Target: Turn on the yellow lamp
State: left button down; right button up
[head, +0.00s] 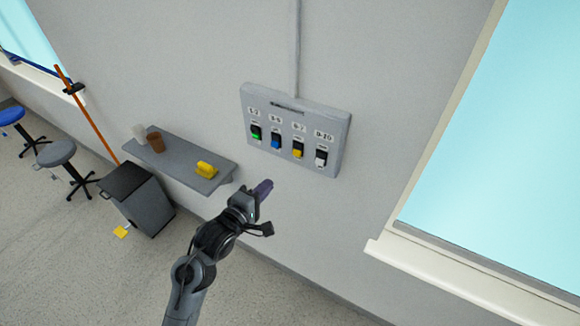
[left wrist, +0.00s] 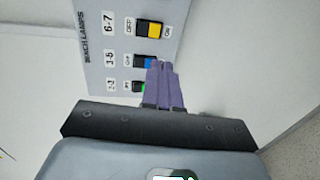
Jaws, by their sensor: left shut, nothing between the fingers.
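A grey switch panel (head: 328,112) on the wall carries a row of switches with green, blue, yellow and white parts. The yellow switch (head: 297,151) is third from the left, under the label 6-7; it also shows in the left wrist view (left wrist: 153,30). There OFF and ON are printed at its two ends, with its yellow part toward ON. My left gripper (head: 264,187) has its purple fingers shut and empty, below the panel and apart from it. In the left wrist view its fingertips (left wrist: 160,66) overlap the blue switch (left wrist: 143,61) and partly hide it. No lamp is visible.
A grey wall shelf (head: 182,162) left of my gripper holds a yellow object (head: 207,169) and cups (head: 155,141). A window ledge (head: 470,275) juts out at right.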

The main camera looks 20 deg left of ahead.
pick_arm(q)
jog(key=shift+w+r, duration=0.1)
jog(key=shift+r, duration=0.1)
jog(key=shift+w, duration=0.1)
jog(key=p, duration=0.2)
send_near(296, 155)
jog(key=x, duration=0.6)
jog(key=shift+w, duration=0.4)
